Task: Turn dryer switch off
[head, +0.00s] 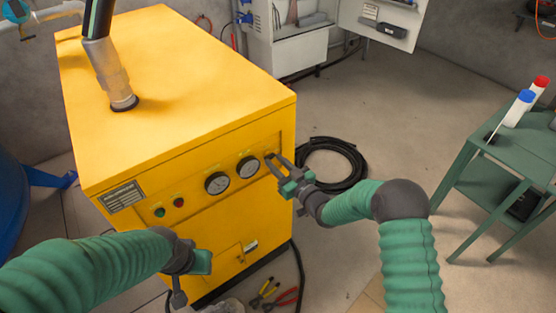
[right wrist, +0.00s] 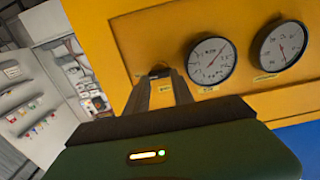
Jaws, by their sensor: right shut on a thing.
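The dryer is a large yellow cabinet (head: 180,95) with a front panel of two round gauges, a red and a green button and a label plate. Its small dark switch sits on the panel right of the gauges and is mostly covered by my right gripper (head: 272,160). In the right wrist view the switch (right wrist: 160,71) shows between the fingertips of my right gripper (right wrist: 161,86), which is shut on it. The switch's exact angle is hard to tell. My left gripper (head: 178,287) hangs low before the dryer's front, away from the panel; its fingers are unclear.
A green table (head: 500,150) with bottles stands at the right. A coiled black hose (head: 335,160) lies on the floor behind my right gripper. Pliers (head: 270,297) lie by the dryer's base. An open electrical cabinet (head: 290,45) stands at the back. Floor between dryer and table is mostly clear.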

